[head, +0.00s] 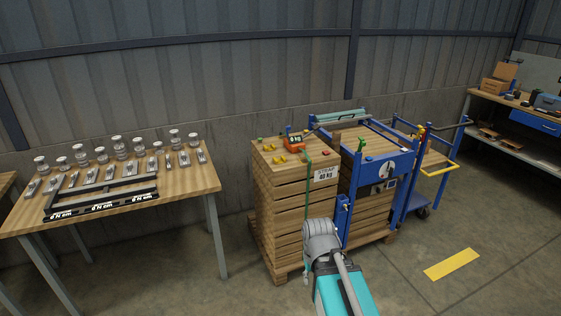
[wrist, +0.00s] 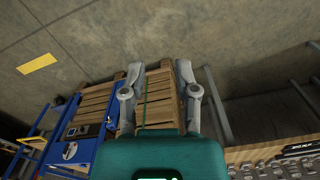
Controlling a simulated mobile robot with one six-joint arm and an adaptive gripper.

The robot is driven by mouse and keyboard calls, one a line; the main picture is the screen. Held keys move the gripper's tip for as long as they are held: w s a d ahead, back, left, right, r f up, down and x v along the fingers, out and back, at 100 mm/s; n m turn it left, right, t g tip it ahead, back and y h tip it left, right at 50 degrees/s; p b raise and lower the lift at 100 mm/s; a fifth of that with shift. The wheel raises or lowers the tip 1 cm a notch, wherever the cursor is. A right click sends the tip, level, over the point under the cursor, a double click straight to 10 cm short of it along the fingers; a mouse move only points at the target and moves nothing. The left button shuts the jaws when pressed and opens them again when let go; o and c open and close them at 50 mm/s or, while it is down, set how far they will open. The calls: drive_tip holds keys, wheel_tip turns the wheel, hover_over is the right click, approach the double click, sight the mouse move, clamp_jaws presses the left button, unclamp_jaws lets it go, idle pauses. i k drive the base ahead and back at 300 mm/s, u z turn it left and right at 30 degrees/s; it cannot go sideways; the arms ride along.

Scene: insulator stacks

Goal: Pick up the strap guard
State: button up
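I cannot tell for sure which piece is the strap guard. Small yellow pieces (head: 279,159) lie on top of the left wooden stack (head: 283,212), beside an orange device (head: 295,140) with a small display. Small green and red pieces also lie on the stack tops. A green strap (head: 307,185) runs down the front of the left stack, beside a sign reading "STRAP 40 KG" (head: 325,174). In the wrist view my gripper (wrist: 159,68) is open, its two grey fingers apart with nothing between them. The stack and green strap show beyond it.
A blue frame cart (head: 398,165) stands around and beside the right stack. A wooden table (head: 188,181) with glass insulators and metal parts is at left. A workbench (head: 515,105) is at far right. The floor around the yellow mark (head: 452,264) is clear.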

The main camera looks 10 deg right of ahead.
sight(283, 159)
drive_tip(key=u, duration=0.2)
drive_tip(key=i, duration=1.55)
drive_tip(key=z, duration=0.3)
